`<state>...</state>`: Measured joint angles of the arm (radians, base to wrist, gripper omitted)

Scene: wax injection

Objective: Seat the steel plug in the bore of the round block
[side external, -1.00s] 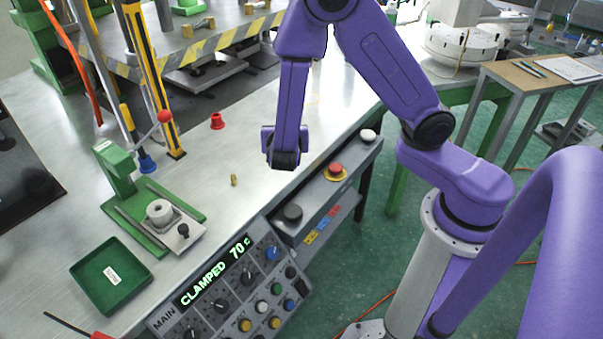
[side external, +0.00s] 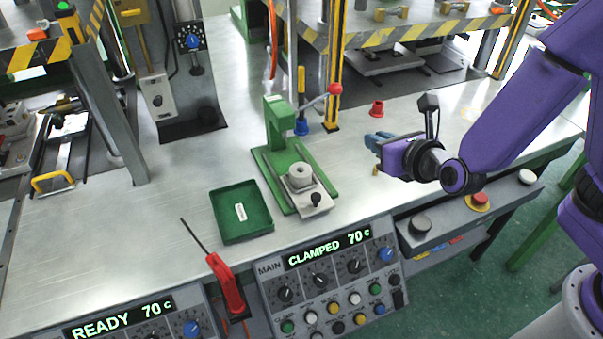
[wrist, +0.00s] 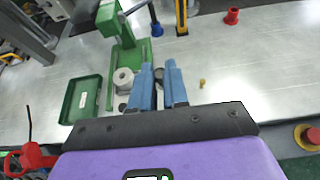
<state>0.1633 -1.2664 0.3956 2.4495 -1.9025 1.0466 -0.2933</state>
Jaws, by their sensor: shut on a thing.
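The round block (side external: 300,175) is a pale grey cylinder with a bore in its top. It sits on a grey plate (side external: 312,203) of the green fixture (side external: 291,158). In the wrist view the block (wrist: 123,76) is just left of my fingers. My gripper (side external: 373,140) is right of the block and above the bench, with its blue fingers pointing left. In the wrist view the fingers (wrist: 160,70) are close together, with a small greyish piece between the tips. I take it as the steel plug; it is mostly hidden by the fingers.
A green tray (side external: 241,213) lies left of the fixture. A red-knobbed lever (side external: 335,89) rises behind it. A small brass piece (side external: 375,169) and a red cup-like part (side external: 376,108) stand on the bench to the right. Control panels (side external: 330,280) line the front edge.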

